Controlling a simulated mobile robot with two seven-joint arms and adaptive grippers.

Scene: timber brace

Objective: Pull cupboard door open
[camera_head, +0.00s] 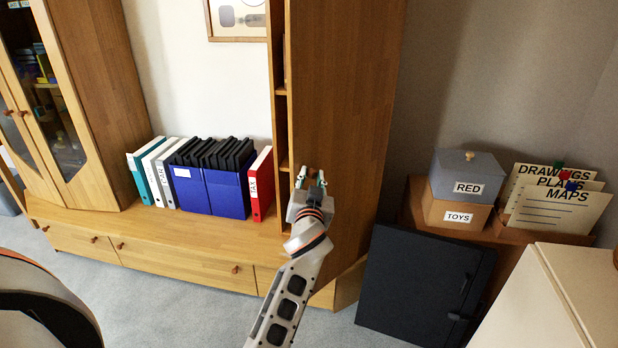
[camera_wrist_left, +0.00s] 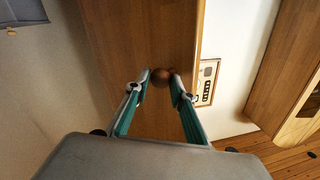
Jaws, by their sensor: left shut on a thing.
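The cupboard door (camera_head: 345,95) is a tall brown wood panel right of the middle in the head view. It fills the upper middle of the left wrist view (camera_wrist_left: 140,35). A round brown knob (camera_wrist_left: 161,77) sits on it near its edge in that view. My left gripper (camera_head: 311,178) is at the panel's lower part. In the left wrist view its green-sided fingers (camera_wrist_left: 161,80) are shut on the knob, one on each side. In the head view the gripper hides the knob. My right gripper is not in view.
Narrow shelves (camera_head: 281,120) show left of the door; I cannot tell how far it stands open. Blue binders (camera_head: 225,190) and a red one (camera_head: 262,184) stand on the low cabinet. A black panel (camera_head: 420,285) and boxes (camera_head: 457,197) are at right. Grey floor lies below.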

